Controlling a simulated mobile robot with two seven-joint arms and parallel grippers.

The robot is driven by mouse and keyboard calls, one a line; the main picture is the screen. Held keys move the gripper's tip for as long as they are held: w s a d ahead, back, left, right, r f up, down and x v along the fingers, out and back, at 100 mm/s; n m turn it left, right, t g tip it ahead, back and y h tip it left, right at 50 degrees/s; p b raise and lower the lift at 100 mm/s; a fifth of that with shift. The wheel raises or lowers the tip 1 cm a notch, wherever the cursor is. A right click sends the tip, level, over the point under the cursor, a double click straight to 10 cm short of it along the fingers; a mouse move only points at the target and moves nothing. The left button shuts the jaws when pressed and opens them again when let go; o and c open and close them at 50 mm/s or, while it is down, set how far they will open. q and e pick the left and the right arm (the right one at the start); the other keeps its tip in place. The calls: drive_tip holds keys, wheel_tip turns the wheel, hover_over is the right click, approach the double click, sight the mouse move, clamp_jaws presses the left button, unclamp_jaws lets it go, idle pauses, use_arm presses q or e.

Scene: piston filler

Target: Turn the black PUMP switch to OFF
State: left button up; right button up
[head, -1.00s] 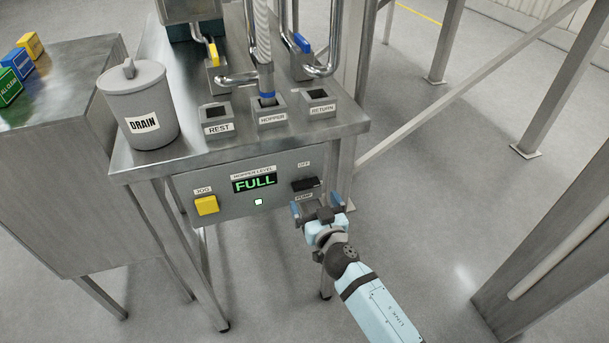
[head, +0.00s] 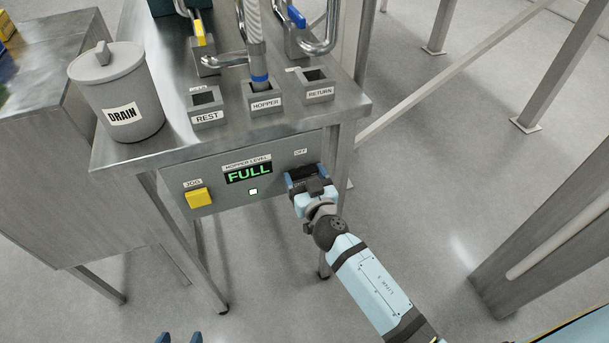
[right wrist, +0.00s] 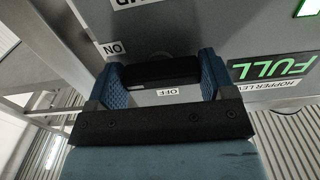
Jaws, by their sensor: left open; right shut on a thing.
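The black PUMP switch (right wrist: 160,71) is on the grey control panel (head: 226,203), at the panel's right end. In the right wrist view its dark bar lies crosswise between the blue fingers. The OFF label (right wrist: 167,91) is beside the bar, and the ON label (right wrist: 112,48) is near one end of it. My right gripper (head: 305,173) is shut on the switch and hides most of it in the head view. The OFF label (head: 300,152) shows just above it there. My left gripper (head: 179,338) is open and empty at the bottom edge, away from the panel.
The panel has a yellow JOG button (head: 199,197) and a green FULL display (head: 248,174). Above it, the metal table (head: 160,155) carries the DRAIN pot (head: 118,90) and REST, HOPPER and RETURN sockets. A steel leg (head: 338,200) stands right of the panel. Floor in front is clear.

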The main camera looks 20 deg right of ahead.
drive_tip(key=shift+c, duration=1.2)
drive_tip(key=n, duration=0.3)
drive_tip(key=shift+d+b, duration=0.1)
drive_tip(key=shift+b, duration=0.3)
drive_tip(key=n, duration=0.5)
drive_tip(key=shift+r+n, duration=0.1)
drive_tip(key=shift+n, duration=0.2)
drive_tip(key=n, duration=0.5)
drive_tip(key=shift+d+r, duration=0.1)
drive_tip(key=shift+d, duration=0.05)
drive_tip(key=shift+w+r+n+p, duration=0.1)
drive_tip(key=shift+n+p, duration=0.2)
drive_tip(key=shift+n, duration=1.8)
